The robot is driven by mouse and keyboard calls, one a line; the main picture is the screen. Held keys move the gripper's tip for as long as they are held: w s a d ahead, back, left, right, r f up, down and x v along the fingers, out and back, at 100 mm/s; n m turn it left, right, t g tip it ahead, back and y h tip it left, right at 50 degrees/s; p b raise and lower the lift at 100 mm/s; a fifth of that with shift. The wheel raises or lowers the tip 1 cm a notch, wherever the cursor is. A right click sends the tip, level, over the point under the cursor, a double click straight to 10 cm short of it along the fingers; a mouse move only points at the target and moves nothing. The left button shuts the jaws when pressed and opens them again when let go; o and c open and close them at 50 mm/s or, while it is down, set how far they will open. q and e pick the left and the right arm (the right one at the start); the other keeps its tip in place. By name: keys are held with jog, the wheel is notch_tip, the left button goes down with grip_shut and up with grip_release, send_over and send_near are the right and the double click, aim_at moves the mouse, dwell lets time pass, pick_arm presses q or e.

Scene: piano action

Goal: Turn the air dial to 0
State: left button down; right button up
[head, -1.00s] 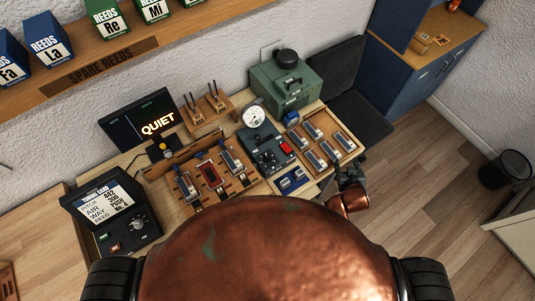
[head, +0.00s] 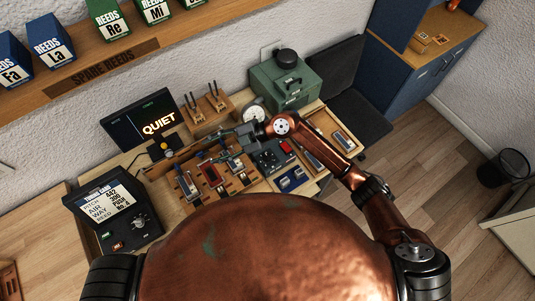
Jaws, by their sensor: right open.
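A dark blue box (head: 268,158) with small controls and a red switch (head: 286,147) stands mid-bench. A round white gauge (head: 250,106) stands behind it, partly covered by my right arm. At the left, a black console (head: 127,221) has a round knob (head: 139,221) and a lit card with lines for pitch, air, way and reed. I cannot tell which dial is the air dial. My right gripper (head: 212,152) is open and empty, reaching left above the wooden reed rack (head: 200,187), apart from the knob. My left gripper is out of view.
A black screen (head: 141,121) reading QUIET and a tool stand (head: 207,105) are at the back. A green machine (head: 286,80) stands back right. A wooden tray (head: 328,121) with metal pieces lies under my right arm.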

jog(key=d+f+h, duration=0.3)
jog(key=f+h, duration=0.1)
jog(key=f, duration=0.1)
jog(key=m+t+h, duration=0.1)
jog(key=m+h, duration=0.1)
jog(key=h, duration=0.6)
send_over(267, 156)
notch_tip(267, 156, down, 5)
jog(key=shift+w+f, duration=0.1)
notch_tip(267, 156, down, 7)
jog(key=shift+d+f+p, duration=0.1)
jog(key=shift+f+p, duration=0.1)
jog(key=shift+p, duration=0.7)
jog(key=c, duration=1.2)
